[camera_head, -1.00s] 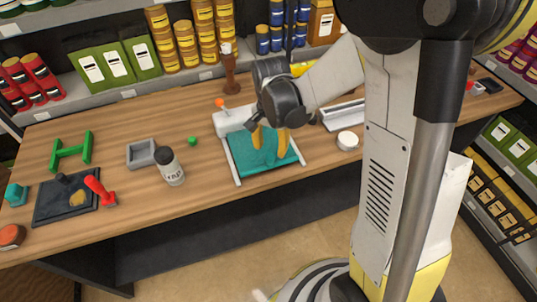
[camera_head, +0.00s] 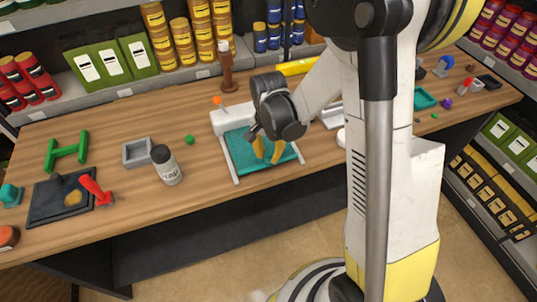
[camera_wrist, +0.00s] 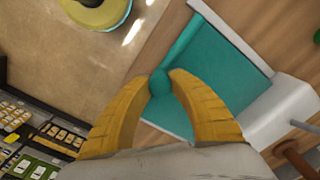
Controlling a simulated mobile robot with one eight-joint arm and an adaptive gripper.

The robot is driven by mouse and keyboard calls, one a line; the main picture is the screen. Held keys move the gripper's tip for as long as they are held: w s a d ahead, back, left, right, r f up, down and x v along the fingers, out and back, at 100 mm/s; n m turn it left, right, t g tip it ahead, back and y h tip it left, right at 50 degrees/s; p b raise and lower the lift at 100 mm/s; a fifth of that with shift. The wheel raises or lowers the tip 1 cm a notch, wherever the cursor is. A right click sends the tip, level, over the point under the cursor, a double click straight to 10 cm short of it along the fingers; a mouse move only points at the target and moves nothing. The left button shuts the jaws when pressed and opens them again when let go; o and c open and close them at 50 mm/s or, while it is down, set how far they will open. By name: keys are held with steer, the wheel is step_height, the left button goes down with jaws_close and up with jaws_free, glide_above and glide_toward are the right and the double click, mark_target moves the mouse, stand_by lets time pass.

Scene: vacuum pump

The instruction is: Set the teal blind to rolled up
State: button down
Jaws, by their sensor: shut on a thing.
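The teal blind (camera_head: 240,160) is a sheet drawn out flat between two white side rails, with a white housing (camera_head: 228,119) at its back. It lies on the wooden table near the front edge. My gripper (camera_head: 268,160) is over the sheet. In the wrist view its yellow fingers (camera_wrist: 161,80) are shut on the knob. The fingers partly hide the sheet.
A white-labelled jar (camera_head: 167,167), a grey square tray (camera_head: 138,152) and a small green ball (camera_head: 189,139) stand left of the blind. A brown grinder (camera_head: 227,75) stands behind it. A teal tray (camera_head: 423,98) lies at the right. Bare tabletop shows between these.

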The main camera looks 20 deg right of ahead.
steer(key=w+b, duration=0.1)
steer(key=w, duration=1.2)
steer(key=c, duration=1.2)
jaws_free()
steer(key=shift+o, duration=0.2)
step_height(320, 180, up, 12)
